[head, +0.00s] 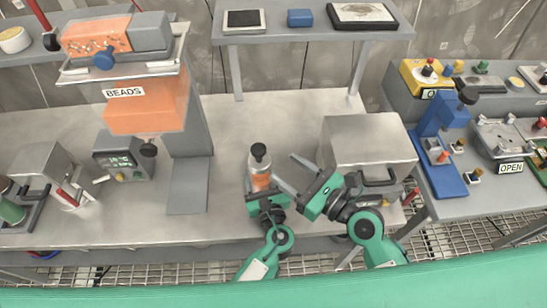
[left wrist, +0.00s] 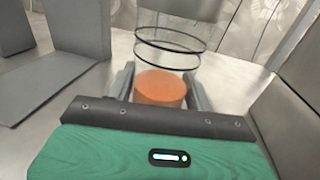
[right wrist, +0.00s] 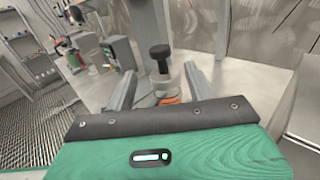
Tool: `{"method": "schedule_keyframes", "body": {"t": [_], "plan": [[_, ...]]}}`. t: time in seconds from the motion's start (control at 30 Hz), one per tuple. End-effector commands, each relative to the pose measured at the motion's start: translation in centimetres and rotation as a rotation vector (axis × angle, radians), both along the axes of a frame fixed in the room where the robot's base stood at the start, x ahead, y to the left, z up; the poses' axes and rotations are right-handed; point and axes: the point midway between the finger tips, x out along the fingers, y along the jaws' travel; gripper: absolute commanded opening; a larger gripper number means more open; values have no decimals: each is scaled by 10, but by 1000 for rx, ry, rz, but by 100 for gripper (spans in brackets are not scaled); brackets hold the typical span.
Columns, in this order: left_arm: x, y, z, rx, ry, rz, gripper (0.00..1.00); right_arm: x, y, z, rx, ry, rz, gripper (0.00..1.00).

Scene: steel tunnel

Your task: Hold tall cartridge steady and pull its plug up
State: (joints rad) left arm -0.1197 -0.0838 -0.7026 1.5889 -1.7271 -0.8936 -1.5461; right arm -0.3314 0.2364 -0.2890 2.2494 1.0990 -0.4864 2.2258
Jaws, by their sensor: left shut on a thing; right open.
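The tall cartridge (head: 261,181) stands upright on the steel bench, a clear tube with orange filling low inside. Its black plug (head: 258,151) sits in the top. My left gripper (head: 262,192) is shut on the cartridge's lower part. My right gripper (head: 284,168) is open to the right of the cartridge, its fingers pointing toward it. In the right wrist view the plug (right wrist: 160,54) shows beyond and between the open fingers, apart from them.
A grey box (head: 368,142) with a dark handle stands close right of my right gripper. The orange BEADS dispenser (head: 146,103) with its grey column and base is to the left. A raised shelf (head: 275,30) crosses the back. Bench behind the cartridge is clear.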

Motion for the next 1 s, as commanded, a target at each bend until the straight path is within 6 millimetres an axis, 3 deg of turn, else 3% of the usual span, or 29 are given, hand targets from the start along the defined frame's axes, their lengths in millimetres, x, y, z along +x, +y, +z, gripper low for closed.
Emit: {"method": "schedule_keyframes", "body": {"t": [0.2, 0.63, 0.67, 0.77, 1.0], "plan": [[0, 0, 0, 0, 1, -1, 26, -14, -13, 0, 0, 0, 1, 55], [0, 0, 0, 0, 0, 0, 26, -15, -15, 0, 0, 0, 1, 55], [0, 0, 0, 0, 0, 0, 59, -15, -15, 0, 0, 0, 1, 55], [0, 0, 0, 1, 0, 0, 79, -15, -15, 0, 0, 0, 1, 55], [0, 0, 0, 0, 0, 0, 79, -15, -15, 0, 0, 0, 1, 55]]}}
